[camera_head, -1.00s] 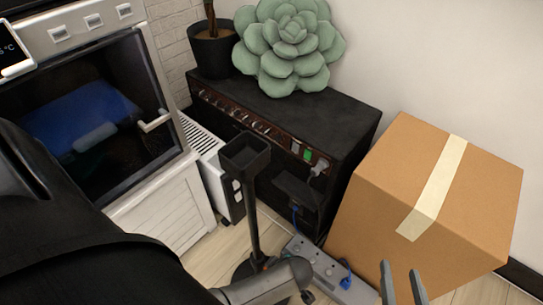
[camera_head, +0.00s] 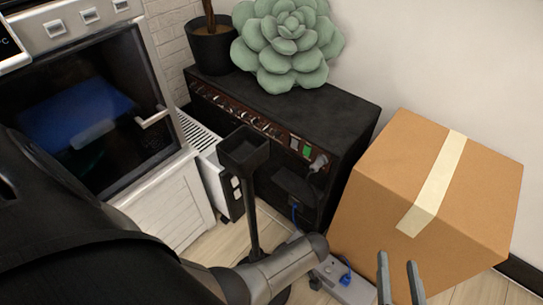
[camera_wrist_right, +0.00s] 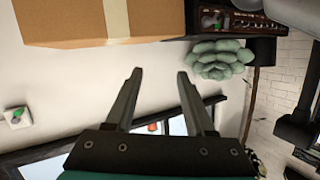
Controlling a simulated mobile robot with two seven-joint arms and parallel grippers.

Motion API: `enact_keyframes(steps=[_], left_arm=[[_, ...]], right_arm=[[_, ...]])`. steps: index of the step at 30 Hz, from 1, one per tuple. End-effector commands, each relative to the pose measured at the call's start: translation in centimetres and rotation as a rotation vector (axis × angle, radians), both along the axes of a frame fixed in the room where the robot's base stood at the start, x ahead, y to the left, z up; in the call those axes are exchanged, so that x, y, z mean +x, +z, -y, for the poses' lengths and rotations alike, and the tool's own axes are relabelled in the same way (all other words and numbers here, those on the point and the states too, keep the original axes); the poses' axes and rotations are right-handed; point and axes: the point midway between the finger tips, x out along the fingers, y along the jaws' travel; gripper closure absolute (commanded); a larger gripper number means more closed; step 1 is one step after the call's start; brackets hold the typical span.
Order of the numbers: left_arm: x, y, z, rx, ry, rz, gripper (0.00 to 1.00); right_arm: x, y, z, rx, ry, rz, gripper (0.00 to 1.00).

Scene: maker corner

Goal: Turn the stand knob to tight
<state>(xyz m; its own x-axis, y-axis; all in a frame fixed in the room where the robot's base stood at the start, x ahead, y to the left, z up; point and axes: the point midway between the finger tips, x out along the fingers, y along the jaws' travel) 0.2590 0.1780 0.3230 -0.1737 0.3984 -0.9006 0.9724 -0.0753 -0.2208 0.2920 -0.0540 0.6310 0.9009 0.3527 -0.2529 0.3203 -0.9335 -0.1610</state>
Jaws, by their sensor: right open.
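A black stand with a square tray-like head (camera_head: 244,150) and a thin upright pole (camera_head: 252,215) is in front of the black amplifier in the head view. My grey and black arm hides its lower end, and I cannot make out its knob. My right gripper (camera_head: 399,262) is open and empty, in front of the cardboard box and well to the right of the stand. In the right wrist view its two fingers (camera_wrist_right: 160,74) are spread with nothing between them. My left gripper is not in view.
A taped cardboard box (camera_head: 385,190) stands right of the amplifier (camera_head: 335,115), which carries a succulent (camera_head: 287,45) and a plant pot (camera_head: 211,48). A power strip (camera_head: 350,290) lies on the floor.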

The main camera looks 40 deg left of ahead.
Motion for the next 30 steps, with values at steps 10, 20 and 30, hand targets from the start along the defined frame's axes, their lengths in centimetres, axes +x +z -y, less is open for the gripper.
enact_keyframes(steps=[10, 20, 30], left_arm=[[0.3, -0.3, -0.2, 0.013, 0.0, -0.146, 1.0], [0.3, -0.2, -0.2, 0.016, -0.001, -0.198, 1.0], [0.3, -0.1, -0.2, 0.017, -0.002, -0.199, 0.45]], right_arm=[[-0.8, 1.0, -0.9, 0.093, -0.005, 0.14, 0.46], [-1.0, 1.4, -1.0, 0.113, -0.008, 0.171, 0.46], [-1.0, 1.4, -1.0, 0.114, -0.009, 0.172, 0.46]])
